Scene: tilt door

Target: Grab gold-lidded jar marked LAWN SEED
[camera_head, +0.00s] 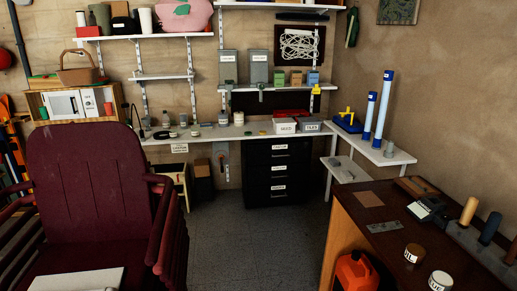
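I cannot pick out a gold-lidded jar whose label reads LAWN SEED. A brown-topped jar (413,254) with a pale, partly legible label stands on the brown desk at the lower right. A whitish jar (440,282) with dark lettering stands in front of it, cut by the bottom edge. Several small jars (239,118) and cans stand on the white workbench (215,134) at the back, too small to read. Neither of my grippers shows.
A maroon armchair (90,180) fills the left. The brown desk (352,207) stands at the right, with an orange can (357,272) below it. Clear grey floor (245,240) lies between them. Black drawers (278,172) stand under the workbench.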

